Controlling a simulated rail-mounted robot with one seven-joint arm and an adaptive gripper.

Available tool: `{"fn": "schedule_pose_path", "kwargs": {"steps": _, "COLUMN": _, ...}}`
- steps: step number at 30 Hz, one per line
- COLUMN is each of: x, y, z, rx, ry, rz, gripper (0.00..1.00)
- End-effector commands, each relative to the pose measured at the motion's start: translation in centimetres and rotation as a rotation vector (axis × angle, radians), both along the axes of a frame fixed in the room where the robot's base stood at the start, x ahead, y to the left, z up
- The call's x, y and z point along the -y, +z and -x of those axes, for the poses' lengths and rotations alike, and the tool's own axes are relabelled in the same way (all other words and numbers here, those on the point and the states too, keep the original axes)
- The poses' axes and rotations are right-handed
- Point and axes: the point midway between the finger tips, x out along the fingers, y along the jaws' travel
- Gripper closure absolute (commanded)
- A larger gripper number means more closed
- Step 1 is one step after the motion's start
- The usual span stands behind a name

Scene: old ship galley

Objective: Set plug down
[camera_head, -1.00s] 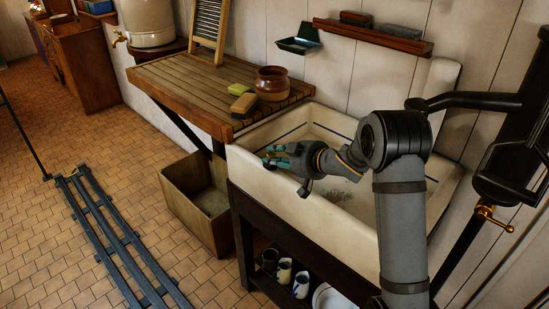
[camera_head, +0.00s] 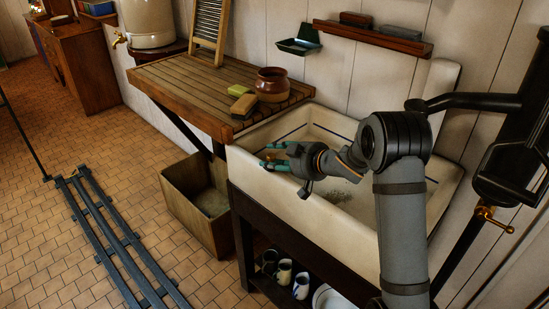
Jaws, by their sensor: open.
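My gripper (camera_head: 269,156) is over the left end of the white sink (camera_head: 315,222), near its front left rim. Its teal-tipped fingers point left and stand apart, so it is open. A small brownish-orange spot shows between the fingertips. It is too small to tell whether this is the plug or whether it touches the fingers or the rim. I cannot make out the plug for certain anywhere else. The hand and forearm hide part of the basin.
A slatted wooden drainboard (camera_head: 170,80) adjoins the sink's left, with a brown pot (camera_head: 272,84), a yellow sponge (camera_head: 239,90) and a brush (camera_head: 244,105). A wooden bin (camera_head: 195,205) stands below. Mugs (camera_head: 284,272) sit under the sink. A shelf (camera_head: 375,36) is above.

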Motion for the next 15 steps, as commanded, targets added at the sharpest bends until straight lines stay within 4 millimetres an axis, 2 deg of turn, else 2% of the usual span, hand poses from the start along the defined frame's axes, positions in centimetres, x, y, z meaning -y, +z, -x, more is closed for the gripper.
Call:
{"fn": "schedule_pose_path", "kwargs": {"steps": 5, "x": 1.5, "y": 1.1, "z": 1.3, "rx": 0.003, "ry": -0.002, "rz": 0.0, "gripper": 0.59}}
{"fn": "schedule_pose_path", "kwargs": {"steps": 15, "x": 6.0, "y": 4.2, "z": 5.8, "rx": 0.002, "ry": -0.001, "rz": 0.0, "gripper": 0.59}}
